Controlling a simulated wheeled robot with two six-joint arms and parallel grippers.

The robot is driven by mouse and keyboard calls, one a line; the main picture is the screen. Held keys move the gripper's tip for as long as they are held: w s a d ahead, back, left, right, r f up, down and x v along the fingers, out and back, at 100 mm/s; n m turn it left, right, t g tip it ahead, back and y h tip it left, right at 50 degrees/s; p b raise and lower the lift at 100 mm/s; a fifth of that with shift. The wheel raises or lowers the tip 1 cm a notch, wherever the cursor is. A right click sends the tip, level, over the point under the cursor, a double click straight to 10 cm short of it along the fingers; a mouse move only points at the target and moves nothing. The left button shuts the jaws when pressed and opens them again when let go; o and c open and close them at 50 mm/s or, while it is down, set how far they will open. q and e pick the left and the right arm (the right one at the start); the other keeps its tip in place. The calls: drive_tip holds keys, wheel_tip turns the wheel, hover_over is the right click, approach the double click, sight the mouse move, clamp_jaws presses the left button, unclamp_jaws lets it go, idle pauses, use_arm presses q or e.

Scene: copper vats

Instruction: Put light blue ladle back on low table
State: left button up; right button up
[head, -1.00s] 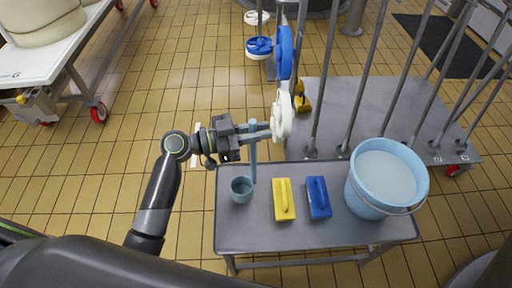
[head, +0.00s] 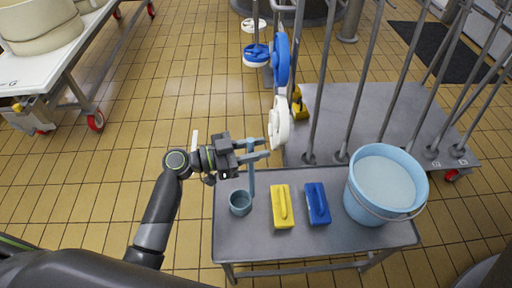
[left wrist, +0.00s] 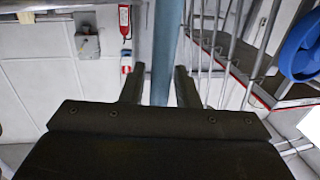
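The light blue ladle (head: 240,203) has its cup at the left end of the grey low table (head: 300,247), apparently resting on it, with its handle rising upright. My left gripper (head: 258,150) is above the cup at the upper part of the handle. Its two fingers are apart, one on each side of the handle. My right gripper is not in view.
A yellow brush (head: 282,206), a blue brush (head: 317,204) and a light blue bucket (head: 386,184) stand on the table right of the ladle. Behind is a rack with upright poles (head: 358,100) and hanging white and blue tools (head: 281,60). Floor left of the table is clear.

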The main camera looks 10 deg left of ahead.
use_arm(q)
drive_tip(key=shift+o, duration=0.7)
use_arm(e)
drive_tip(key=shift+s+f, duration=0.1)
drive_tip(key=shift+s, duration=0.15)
